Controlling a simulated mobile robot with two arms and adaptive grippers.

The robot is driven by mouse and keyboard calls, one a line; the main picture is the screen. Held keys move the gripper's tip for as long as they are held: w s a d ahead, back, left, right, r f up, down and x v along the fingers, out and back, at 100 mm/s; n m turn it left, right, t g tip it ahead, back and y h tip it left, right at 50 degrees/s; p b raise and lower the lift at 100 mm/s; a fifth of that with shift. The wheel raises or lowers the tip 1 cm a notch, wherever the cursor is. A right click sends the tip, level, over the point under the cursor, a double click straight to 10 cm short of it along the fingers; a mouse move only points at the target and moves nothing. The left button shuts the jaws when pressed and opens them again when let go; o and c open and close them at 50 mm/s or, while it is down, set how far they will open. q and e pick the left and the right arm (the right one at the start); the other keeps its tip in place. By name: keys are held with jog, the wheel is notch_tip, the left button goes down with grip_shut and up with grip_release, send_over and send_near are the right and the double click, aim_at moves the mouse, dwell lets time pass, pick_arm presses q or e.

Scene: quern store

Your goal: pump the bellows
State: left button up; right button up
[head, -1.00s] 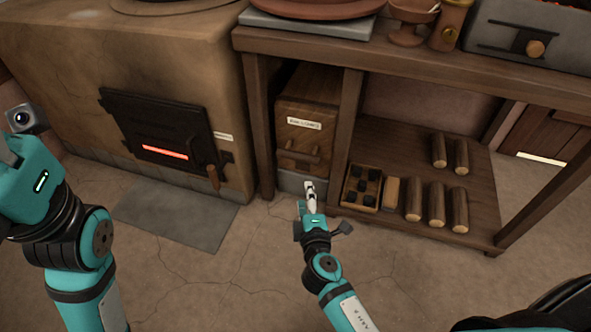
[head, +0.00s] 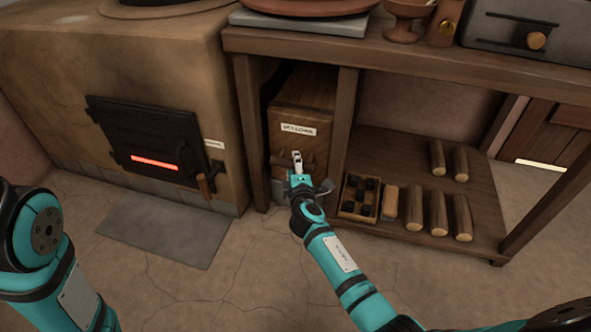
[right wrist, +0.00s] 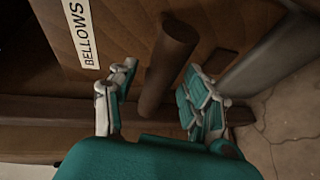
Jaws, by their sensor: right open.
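The bellows (head: 303,103) is a wooden box with a white label, standing under the workbench beside the stove. In the right wrist view its label (right wrist: 82,32) reads BELLOWS. A wooden bar handle (right wrist: 167,62) sticks out from its front. My right gripper (head: 297,160) is at the bellows' front, partly covering the handle in the head view. In the right wrist view my right gripper (right wrist: 161,72) is open, with one finger on each side of the handle and gaps showing. My left gripper is out of view; only its arm shows at the left.
The clay stove (head: 60,90) has a dark door (head: 145,140) with a glowing slot and stands left of the bellows. A bench leg (head: 341,125) is close on the right. The low shelf (head: 400,160) holds a crate (head: 358,195) of dark lumps, a block and several logs.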

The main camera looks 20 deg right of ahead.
jog(key=shift+w+d, duration=0.1)
jog(key=shift+w, duration=0.3)
jog(key=shift+c, duration=0.4)
grip_shut()
